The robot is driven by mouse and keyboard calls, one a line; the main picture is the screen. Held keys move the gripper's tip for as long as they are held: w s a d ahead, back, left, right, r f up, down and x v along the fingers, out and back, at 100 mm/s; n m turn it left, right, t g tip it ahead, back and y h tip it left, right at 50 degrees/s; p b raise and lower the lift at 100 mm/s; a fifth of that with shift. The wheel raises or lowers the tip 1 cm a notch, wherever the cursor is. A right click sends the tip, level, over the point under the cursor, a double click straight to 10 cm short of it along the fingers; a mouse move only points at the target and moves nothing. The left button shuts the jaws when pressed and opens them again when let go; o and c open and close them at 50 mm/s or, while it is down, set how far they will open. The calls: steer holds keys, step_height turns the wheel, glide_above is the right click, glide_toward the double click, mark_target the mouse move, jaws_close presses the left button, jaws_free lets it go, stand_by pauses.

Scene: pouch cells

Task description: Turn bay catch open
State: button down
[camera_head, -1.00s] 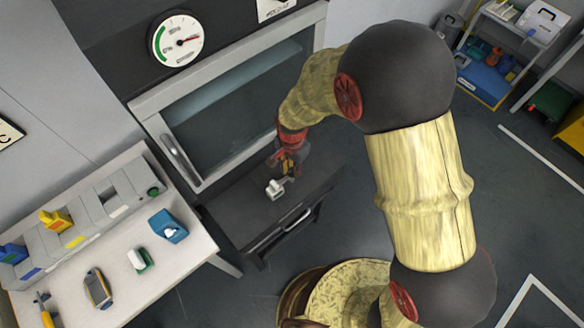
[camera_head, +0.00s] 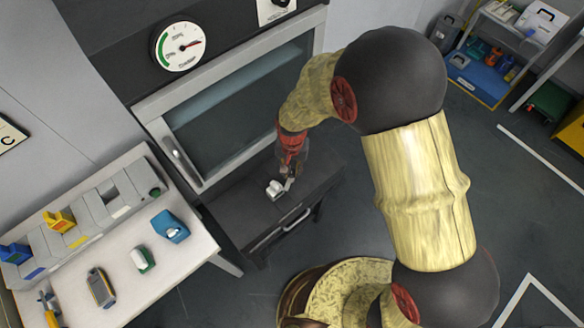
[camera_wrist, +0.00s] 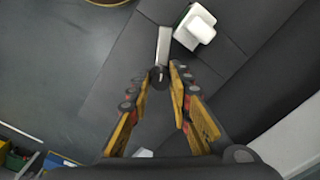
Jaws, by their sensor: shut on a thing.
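The catch shows in the wrist view as a pale grey lever (camera_wrist: 164,45) beside a white block (camera_wrist: 196,28) with a green edge. My gripper (camera_wrist: 158,74) is shut on the lever's near end, with a small dark knob between the fingertips. In the head view the white block (camera_head: 275,188) sits on the dark bench top, and my gripper (camera_head: 288,180) reaches down at its right side. The fingers are small there and partly blend into the dark surface.
A glazed door (camera_head: 240,100) with a grey handle (camera_head: 176,153) stands behind the dark bench (camera_head: 240,217). A bar handle (camera_head: 296,217) is on the bench's front. A white table (camera_head: 120,262) at left holds a blue box (camera_head: 170,227) and several small items.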

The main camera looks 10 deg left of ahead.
mark_target(292, 171)
steer(key=n+p, duration=0.1)
steer(key=n, duration=0.5)
steer(key=shift+w+r, duration=0.1)
steer(key=n, duration=0.6)
steer(key=shift+p, duration=0.4)
steer(key=shift+a, duration=0.1)
steer(key=c, duration=1.7)
jaws_free()
steer(key=shift+c, duration=0.2)
steer(key=shift+o, duration=0.6)
step_height(292, 171, up, 12)
